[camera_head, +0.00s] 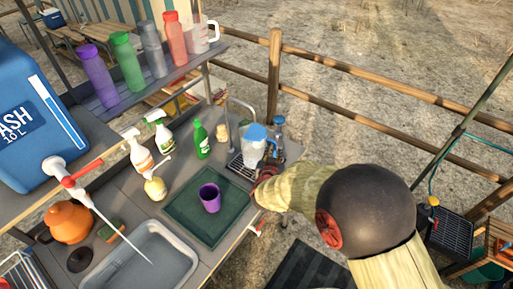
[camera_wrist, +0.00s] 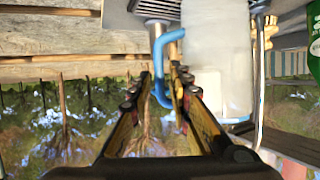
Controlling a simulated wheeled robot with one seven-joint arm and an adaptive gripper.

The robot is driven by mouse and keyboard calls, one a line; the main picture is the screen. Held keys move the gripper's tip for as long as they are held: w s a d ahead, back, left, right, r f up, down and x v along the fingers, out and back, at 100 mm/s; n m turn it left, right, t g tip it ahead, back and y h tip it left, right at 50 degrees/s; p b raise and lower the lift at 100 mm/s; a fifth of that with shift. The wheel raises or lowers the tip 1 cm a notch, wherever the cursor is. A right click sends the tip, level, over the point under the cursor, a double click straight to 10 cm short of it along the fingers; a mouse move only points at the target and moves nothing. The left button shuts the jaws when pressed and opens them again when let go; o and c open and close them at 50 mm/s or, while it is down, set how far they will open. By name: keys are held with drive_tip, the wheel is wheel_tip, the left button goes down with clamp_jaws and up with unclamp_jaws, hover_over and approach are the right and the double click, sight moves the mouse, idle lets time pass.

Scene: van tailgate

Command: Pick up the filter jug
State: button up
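The filter jug (camera_head: 253,151) is a clear-white jug with a blue lid and a blue handle, upright at the far right end of the counter. My gripper (camera_head: 266,178) is close to it, on its near right side. In the wrist view the cloudy jug body (camera_wrist: 217,50) appears upside down, at the right of my gripper (camera_wrist: 160,85). The fingers are open, with the blue handle (camera_wrist: 160,62) between their tips. A gap shows beside the handle, and whether a finger touches it is hard to tell. My arm hides part of the jug's base area in the head view.
A clear bottle with a blue top (camera_head: 278,126) stands right behind the jug, by a tap (camera_head: 236,104). A purple cup (camera_head: 210,197) stands on a green mat (camera_head: 186,221). A green bottle (camera_head: 201,140) and two spray bottles stand further left. A shelf of bottles is above.

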sight(274, 150)
drive_tip(key=x, duration=0.3)
drive_tip(key=shift+w+d+f+b, duration=0.1)
drive_tip(key=shift+w+f+b, duration=0.15)
drive_tip(key=shift+b, duration=0.1)
drive_tip(key=shift+r, duration=0.1)
drive_tip(key=shift+c, duration=1)
clamp_jaws()
drive_tip(key=shift+r, duration=0.15)
